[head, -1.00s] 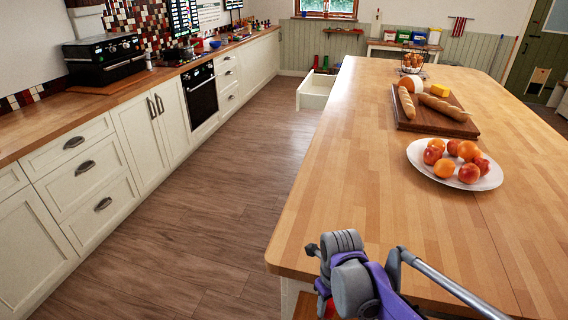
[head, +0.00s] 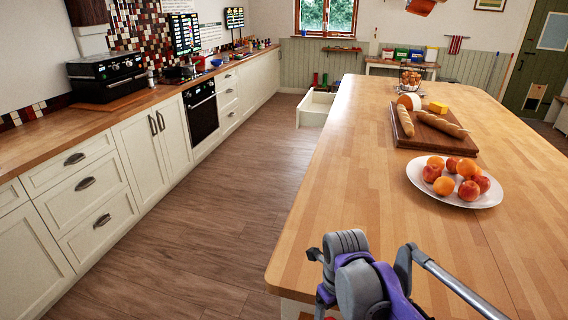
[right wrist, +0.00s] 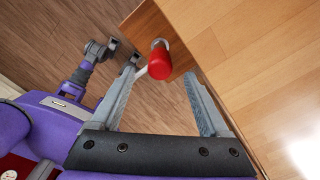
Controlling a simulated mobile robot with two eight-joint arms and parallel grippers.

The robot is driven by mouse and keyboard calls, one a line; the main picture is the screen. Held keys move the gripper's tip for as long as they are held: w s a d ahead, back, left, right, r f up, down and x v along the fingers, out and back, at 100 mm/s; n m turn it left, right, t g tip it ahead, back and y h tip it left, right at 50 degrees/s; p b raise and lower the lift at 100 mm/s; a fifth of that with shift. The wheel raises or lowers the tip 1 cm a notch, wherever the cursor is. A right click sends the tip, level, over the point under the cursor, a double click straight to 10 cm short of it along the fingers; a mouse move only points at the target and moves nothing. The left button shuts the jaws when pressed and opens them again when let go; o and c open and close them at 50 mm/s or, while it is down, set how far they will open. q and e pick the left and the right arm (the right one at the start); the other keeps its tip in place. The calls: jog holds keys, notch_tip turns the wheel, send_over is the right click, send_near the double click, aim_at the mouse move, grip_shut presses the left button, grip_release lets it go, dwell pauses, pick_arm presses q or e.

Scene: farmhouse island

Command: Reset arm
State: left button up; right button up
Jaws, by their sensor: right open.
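My right arm shows in the head view at the near end of the wooden island (head: 350,190), but its gripper is hidden there. In the right wrist view my right gripper (right wrist: 161,78) is open, with its two grey fingers wide apart beside the island's edge. A red rounded object with a pale stem (right wrist: 160,63) shows between or just beyond the fingertips. I cannot tell whether they touch it. A smaller grey and purple arm end, apparently my left gripper (right wrist: 122,52), shows at the upper left. Its jaw state is unclear.
On the island stand a white plate (head: 419,180) of fruit, a wooden board (head: 403,138) with bread and cheese, and a wire basket (head: 412,78). A white drawer (head: 315,108) stands open at the far left. The floor (head: 205,215) between counter and island is clear.

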notch_tip(320, 180, up, 5)
jog(key=shift+f, duration=0.1)
jog(key=shift+s+n, duration=0.15)
jog(key=shift+n, duration=0.15)
jog(key=s+d+f+n+t+p, duration=0.1)
jog(key=s+n, duration=0.6)
jog(key=n, duration=0.7)
jog(key=s+d+f+n+t+p, duration=0.2)
jog(key=s+d+f+n+t, duration=0.2)
jog(key=n, duration=1.1)
jog(key=s+d, duration=0.1)
jog(key=s, duration=0.1)
jog(key=shift+s+d+f, duration=0.15)
jog(key=shift+s+d, duration=0.15)
jog(key=shift+s, duration=0.1)
